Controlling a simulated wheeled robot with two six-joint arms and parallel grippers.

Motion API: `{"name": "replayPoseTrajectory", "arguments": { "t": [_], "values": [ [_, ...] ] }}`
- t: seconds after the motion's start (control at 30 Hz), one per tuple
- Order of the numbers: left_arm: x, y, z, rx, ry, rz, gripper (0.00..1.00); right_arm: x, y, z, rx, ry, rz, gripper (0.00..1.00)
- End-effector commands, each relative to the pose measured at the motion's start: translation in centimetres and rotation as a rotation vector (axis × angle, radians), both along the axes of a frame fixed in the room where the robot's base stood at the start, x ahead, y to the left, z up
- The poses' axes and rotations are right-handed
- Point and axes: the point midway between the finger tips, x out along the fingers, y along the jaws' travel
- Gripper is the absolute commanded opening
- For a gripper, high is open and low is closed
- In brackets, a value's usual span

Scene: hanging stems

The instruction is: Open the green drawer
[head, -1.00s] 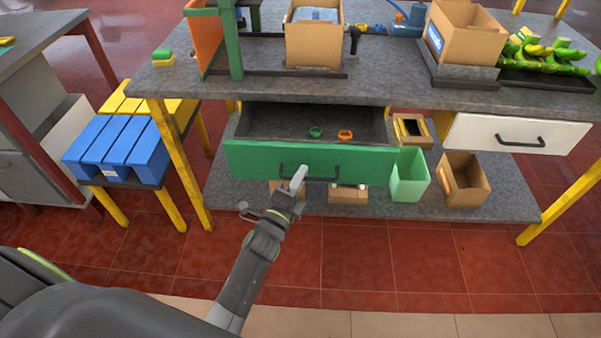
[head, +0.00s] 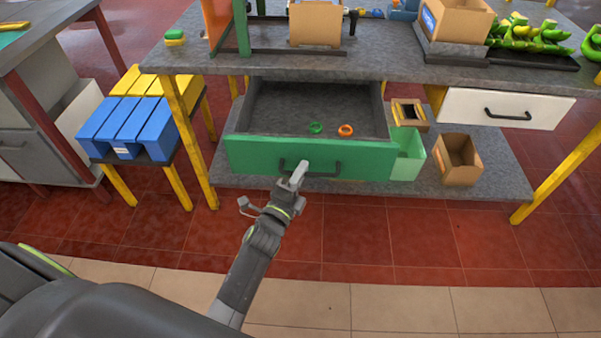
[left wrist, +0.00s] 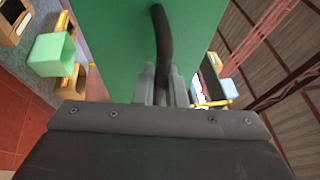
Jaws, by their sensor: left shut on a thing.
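The green drawer (head: 240,157) under the grey workbench is pulled well out, and its dark inside shows. A green ring (head: 315,128) and an orange ring (head: 345,130) lie in it. My left gripper (head: 296,176) is at the left part of the drawer's dark bar handle (head: 325,174). In the left wrist view the fingers (left wrist: 162,85) are shut around the handle (left wrist: 161,40), in front of the green drawer face (left wrist: 110,30). My right gripper is not in view.
A shut white drawer (head: 540,108) is at the right. A light green bin (head: 408,160) and a cardboard box (head: 457,160) stand on the lower shelf. Blue blocks (head: 125,130) sit on a small stand at the left. The tiled floor in front is clear.

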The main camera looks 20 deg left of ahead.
Motion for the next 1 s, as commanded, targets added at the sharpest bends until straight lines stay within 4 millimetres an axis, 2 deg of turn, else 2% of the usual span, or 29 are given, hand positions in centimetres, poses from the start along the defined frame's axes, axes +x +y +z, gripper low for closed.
{"name": "replayPoseTrajectory", "arguments": {
  "t": [0.07, 0.1, 0.23, 0.27, 0.53, 0.67, 0.77, 1.0],
  "values": [
    [0.0, 0.0, 0.0, 0.000, 0.001, 0.000, 0.00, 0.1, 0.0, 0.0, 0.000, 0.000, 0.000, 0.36],
    [0.0, 0.0, 0.0, 0.000, 0.001, 0.000, 0.13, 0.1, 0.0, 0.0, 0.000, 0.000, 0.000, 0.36],
    [0.0, 0.0, 0.0, 0.000, 0.001, 0.000, 0.30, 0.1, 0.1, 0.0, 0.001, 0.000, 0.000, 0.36],
    [0.0, 0.0, 0.0, 0.000, 0.001, 0.000, 0.32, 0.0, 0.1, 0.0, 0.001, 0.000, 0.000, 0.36],
    [-0.1, 0.0, 0.0, 0.000, 0.001, 0.000, 0.32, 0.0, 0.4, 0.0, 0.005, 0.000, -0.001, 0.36],
    [-0.9, 0.1, -0.3, 0.000, 0.003, 0.001, 0.32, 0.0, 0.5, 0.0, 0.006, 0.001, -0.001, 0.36],
    [-2.3, 0.3, -0.5, 0.000, 0.003, 0.001, 0.32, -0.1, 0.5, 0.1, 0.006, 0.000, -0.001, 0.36],
    [-7.2, 0.9, -1.5, -0.001, 0.004, 0.002, 0.32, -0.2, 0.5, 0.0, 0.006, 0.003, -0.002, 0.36]
  ]
}}
